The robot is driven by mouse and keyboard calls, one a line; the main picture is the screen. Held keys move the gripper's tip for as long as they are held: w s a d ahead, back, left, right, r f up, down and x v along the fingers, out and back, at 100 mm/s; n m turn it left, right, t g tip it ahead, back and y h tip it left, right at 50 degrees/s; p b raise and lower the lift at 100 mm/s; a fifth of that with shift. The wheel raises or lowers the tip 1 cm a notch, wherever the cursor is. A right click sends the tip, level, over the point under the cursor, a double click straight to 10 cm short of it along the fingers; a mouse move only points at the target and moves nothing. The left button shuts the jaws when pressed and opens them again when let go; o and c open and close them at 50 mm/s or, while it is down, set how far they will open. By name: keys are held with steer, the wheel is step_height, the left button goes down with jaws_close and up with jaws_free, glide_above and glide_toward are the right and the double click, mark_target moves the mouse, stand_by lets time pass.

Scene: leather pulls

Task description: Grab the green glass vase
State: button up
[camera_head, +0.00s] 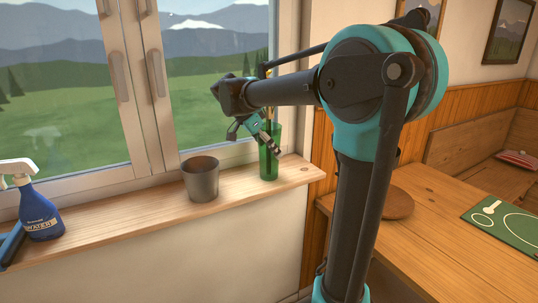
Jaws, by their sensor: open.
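The green glass vase (268,162) stands upright near the right end of the wooden windowsill. Thin stems or sticks show above its rim. My gripper (257,140) is open and hangs at the vase's upper left, pointing down and to the right. One finger overlaps the vase in the picture. I cannot tell whether the fingers touch it or are around it. My wrist and gripper hide part of the vase's top.
A grey metal pot (201,180) stands on the windowsill (130,219) left of the vase. A blue spray bottle (40,211) is at the far left. The window is close behind. A wooden table (443,247) with a green mat (508,222) is at right.

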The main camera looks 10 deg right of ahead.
steer(key=c, duration=1.6)
steer(key=shift+r, duration=0.1)
